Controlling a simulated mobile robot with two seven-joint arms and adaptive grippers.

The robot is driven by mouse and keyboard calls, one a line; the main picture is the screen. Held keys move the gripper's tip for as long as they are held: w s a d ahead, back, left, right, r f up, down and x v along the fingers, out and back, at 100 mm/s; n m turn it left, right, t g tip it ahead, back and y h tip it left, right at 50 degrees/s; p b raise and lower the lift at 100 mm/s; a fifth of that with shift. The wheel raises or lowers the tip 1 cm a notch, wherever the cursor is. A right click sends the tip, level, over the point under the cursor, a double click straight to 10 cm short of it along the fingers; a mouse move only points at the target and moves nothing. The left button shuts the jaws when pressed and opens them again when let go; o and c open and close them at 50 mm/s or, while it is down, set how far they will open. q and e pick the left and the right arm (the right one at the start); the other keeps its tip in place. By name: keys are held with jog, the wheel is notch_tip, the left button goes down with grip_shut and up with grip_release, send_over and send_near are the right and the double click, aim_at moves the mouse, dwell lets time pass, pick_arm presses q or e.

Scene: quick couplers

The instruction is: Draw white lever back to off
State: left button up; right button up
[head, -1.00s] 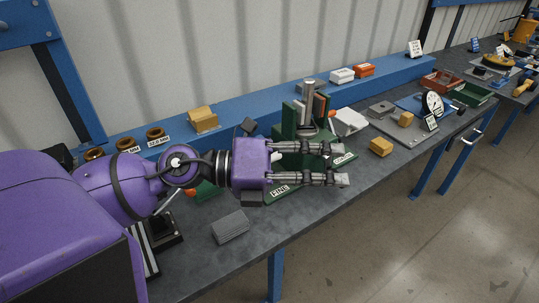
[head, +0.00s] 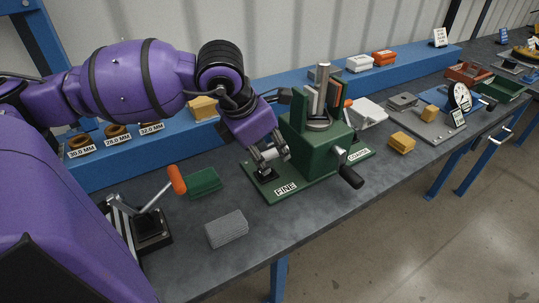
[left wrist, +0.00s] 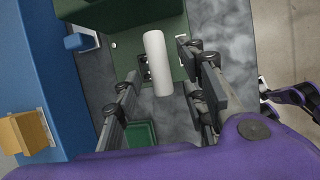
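The white lever (left wrist: 157,62) shows in the left wrist view as a pale rounded bar standing over a dark plate on the green base. My left gripper (head: 266,166) points down at the left end of the green fixture (head: 312,145), near the FINE label (head: 286,188). In the left wrist view its fingers (left wrist: 163,100) are apart, one on each side of the lever, with a visible gap to each side. Purple and dark parts, probably my right arm, show at that view's right edge; its fingers are unclear.
A crank with a black handle (head: 350,176) sticks out of the fixture's front. An orange-handled lever (head: 177,180), a green block (head: 204,182) and a grey block (head: 227,229) lie left of it. A yellow block (head: 402,141) is to the right. The blue shelf (head: 184,135) runs behind.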

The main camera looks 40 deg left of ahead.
pick_arm(q)
jog(key=shift+x, duration=0.95)
grip_shut()
